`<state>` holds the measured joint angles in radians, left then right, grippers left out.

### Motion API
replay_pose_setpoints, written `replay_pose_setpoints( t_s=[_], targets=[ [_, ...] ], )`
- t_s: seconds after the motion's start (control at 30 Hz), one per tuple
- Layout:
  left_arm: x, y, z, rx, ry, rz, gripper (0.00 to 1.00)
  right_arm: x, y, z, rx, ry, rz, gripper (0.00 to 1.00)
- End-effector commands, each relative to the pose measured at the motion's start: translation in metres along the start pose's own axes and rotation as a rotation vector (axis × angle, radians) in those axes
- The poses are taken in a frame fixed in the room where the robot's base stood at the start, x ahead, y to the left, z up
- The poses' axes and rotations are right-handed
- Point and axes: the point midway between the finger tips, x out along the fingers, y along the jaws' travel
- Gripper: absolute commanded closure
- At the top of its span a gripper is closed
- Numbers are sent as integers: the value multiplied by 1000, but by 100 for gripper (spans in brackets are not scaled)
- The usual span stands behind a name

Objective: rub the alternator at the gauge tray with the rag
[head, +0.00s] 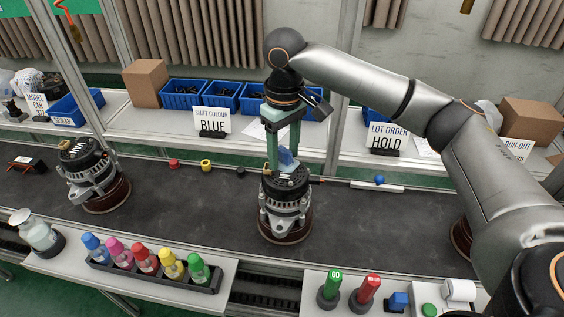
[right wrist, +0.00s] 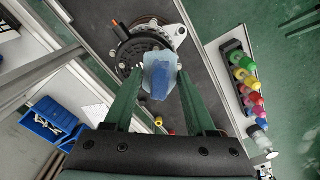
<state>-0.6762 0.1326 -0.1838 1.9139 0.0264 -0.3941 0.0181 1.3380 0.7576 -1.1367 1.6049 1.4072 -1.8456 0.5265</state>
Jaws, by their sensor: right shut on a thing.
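My right gripper (head: 284,157) points down over the middle alternator (head: 285,197) on the dark belt. It is shut on a blue rag (head: 287,160), which sits at the alternator's black top face. In the right wrist view the rag (right wrist: 159,80) hangs between the green fingers and covers part of the alternator (right wrist: 135,45). I cannot tell how firmly the rag touches it. A narrow white tray (head: 377,187) with a small blue round thing lies on the belt to the right of this alternator. My left gripper is not in view.
Another alternator (head: 90,170) stands on the belt at left. A rack of several coloured bottles (head: 150,275) is in front. Blue bins (head: 185,95) and sign cards line the back shelf. Small red and yellow pieces lie along the belt's far edge.

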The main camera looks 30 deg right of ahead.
Motion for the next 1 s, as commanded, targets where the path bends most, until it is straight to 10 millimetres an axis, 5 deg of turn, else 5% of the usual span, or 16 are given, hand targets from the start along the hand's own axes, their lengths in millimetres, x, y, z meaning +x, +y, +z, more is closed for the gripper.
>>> replay_pose_setpoints(
  t_s=[0.27, 1.0],
  targets=[
    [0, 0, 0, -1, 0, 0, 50, -20, 6, -1, 1, 0, 0, 96],
    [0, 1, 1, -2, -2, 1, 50, -20, 6, -1, 1, 0, 0, 96]
  ],
)
